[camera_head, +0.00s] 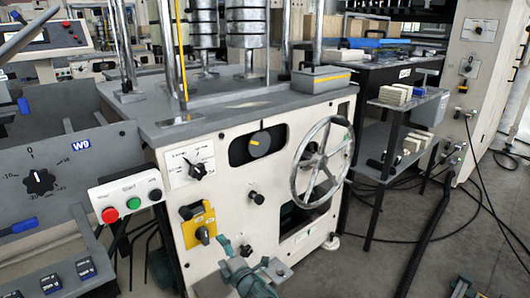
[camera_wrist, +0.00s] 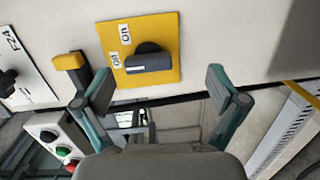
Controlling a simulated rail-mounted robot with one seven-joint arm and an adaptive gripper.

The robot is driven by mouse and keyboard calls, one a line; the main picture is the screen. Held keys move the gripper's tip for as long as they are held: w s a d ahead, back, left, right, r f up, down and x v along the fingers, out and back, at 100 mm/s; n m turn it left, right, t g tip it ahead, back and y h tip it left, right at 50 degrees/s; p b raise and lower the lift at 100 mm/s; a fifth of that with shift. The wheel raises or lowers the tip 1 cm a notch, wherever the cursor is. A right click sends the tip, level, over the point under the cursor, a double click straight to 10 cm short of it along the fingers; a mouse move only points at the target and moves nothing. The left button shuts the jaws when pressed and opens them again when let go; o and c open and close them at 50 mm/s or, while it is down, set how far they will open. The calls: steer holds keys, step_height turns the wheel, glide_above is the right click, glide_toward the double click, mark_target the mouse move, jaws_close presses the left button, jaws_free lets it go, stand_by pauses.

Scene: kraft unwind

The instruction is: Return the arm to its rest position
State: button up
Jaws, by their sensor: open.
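My gripper (camera_head: 250,254) is low in front of the cream machine panel (camera_head: 232,190) in the head view, below the handwheel. In the wrist view my gripper (camera_wrist: 160,88) has its two teal fingers with grey pads spread wide, and nothing is between them. A yellow plate with a dark rotary switch (camera_wrist: 149,60) lies just beyond the fingertips, apart from them. The switch handle lies across the picture, near two small white labels. In the head view the yellow plate (camera_head: 190,226) is left of my gripper.
The spoked handwheel (camera_head: 322,162) sticks out above and right of my gripper. A button box (camera_head: 127,193) with red and green buttons is at left. A shelf cart (camera_head: 385,135) with small blocks stands at right. Cables lie on the floor at right.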

steer(key=w+d+f+m+g+h, duration=0.2)
steer(key=d+f+m+h, duration=0.7)
steer(key=d+f, duration=0.2)
steer(key=s+d+f+m+g+h, duration=0.4)
steer(key=s+d+f+m+g, duration=0.3)
steer(key=d+f, duration=0.4)
steer(key=s+d+f+m+g+h, duration=0.1)
steer(key=s+d+f+m+g, duration=0.2)
steer(key=s, duration=0.5)
steer(key=s+d+f+g+h, duration=0.1)
steer(key=s+d+f+g, duration=0.3)
steer(key=s, duration=0.3)
steer(key=s+d+m+g+y, duration=0.25)
steer(key=s+g, duration=0.25)
steer(key=s, duration=0.6)
steer(key=s+d+m+g+y, duration=0.2)
steer(key=s+d+m+g, duration=0.3)
steer(key=s, duration=0.6)
step_height(320, 180, up, 16)
steer(key=w+a+n+t+p, duration=0.1)
steer(key=t+p, duration=0.4)
steer(key=p, duration=2.6)
steer(key=shift+a+t, duration=0.3)
steer(key=shift+a, duration=0.05)
